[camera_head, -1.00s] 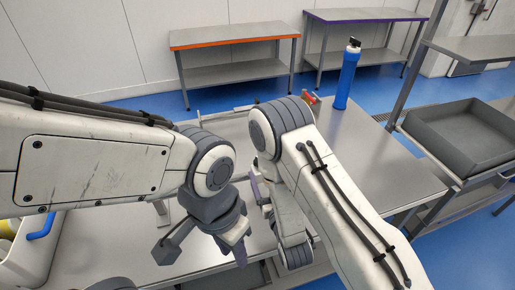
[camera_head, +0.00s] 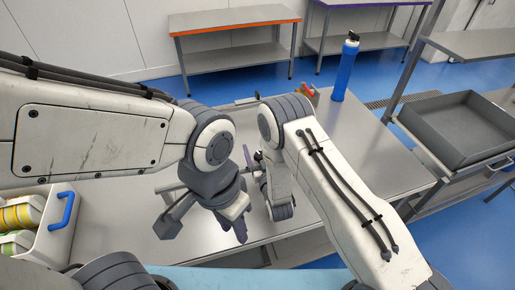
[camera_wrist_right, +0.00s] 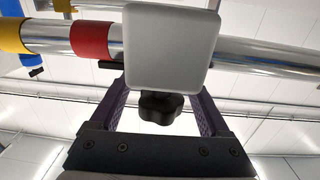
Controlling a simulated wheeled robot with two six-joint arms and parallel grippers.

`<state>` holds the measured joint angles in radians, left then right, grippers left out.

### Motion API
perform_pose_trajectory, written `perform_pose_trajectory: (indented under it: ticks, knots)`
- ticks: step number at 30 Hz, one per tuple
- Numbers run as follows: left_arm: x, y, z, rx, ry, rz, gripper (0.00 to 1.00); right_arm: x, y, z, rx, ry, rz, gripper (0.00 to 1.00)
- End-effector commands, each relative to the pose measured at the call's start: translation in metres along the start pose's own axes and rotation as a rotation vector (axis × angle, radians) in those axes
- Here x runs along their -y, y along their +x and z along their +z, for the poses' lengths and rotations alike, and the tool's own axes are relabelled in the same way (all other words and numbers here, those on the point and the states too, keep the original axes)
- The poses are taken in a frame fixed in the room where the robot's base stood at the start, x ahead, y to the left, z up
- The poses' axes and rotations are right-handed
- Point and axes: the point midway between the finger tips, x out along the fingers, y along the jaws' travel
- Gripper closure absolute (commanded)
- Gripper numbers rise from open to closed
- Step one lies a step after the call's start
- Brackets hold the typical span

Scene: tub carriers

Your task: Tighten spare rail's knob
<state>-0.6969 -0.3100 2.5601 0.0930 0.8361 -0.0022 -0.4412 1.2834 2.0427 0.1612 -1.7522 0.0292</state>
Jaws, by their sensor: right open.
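In the right wrist view a shiny metal rail (camera_wrist_right: 262,55) runs across the top, with a red band (camera_wrist_right: 90,40) and a yellow band (camera_wrist_right: 12,36) on its left part. A pale grey block (camera_wrist_right: 172,48) sits on the rail. A black lobed knob (camera_wrist_right: 160,107) sticks out below the block. My right gripper (camera_wrist_right: 158,112) is open, with a purple finger on each side of the knob and gaps between. In the head view my right gripper (camera_head: 256,163) is mostly hidden by its arm. My left gripper (camera_head: 238,226) hangs over the table; its jaw opening is unclear.
The steel table (camera_head: 365,160) is clear on its right side. A blue bottle (camera_head: 345,70) stands at its far corner. A white tub (camera_head: 50,235) with yellow and green items is at the left. A grey tray (camera_head: 460,130) lies on a rack at the right.

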Motion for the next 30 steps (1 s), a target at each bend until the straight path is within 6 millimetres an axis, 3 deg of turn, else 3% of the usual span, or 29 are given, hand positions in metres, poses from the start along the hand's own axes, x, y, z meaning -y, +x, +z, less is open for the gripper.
perform_pose_trajectory:
  ticks: [2,8,9,14,24,30]
  knots:
    - [0.000,0.000,0.000,0.000,0.000,0.000,0.65,0.000,0.000,0.000,0.000,0.000,0.000,0.20]
    - [0.000,0.000,0.000,0.000,0.000,0.000,0.65,0.000,0.000,0.000,-0.001,0.000,0.000,0.93]
    - [0.000,0.000,0.000,0.000,0.000,0.000,0.65,0.000,0.000,0.000,-0.001,0.000,0.000,1.00]
    - [0.000,0.005,0.000,0.000,-0.001,0.000,0.65,0.001,0.000,0.001,-0.002,0.000,0.018,1.00]
    - [0.003,0.038,0.002,0.000,-0.005,0.000,0.65,-0.005,0.000,0.002,-0.006,0.000,0.230,1.00]
    - [0.003,0.043,0.002,0.000,-0.005,0.000,0.65,-0.009,-0.002,0.000,-0.004,0.001,0.291,1.00]
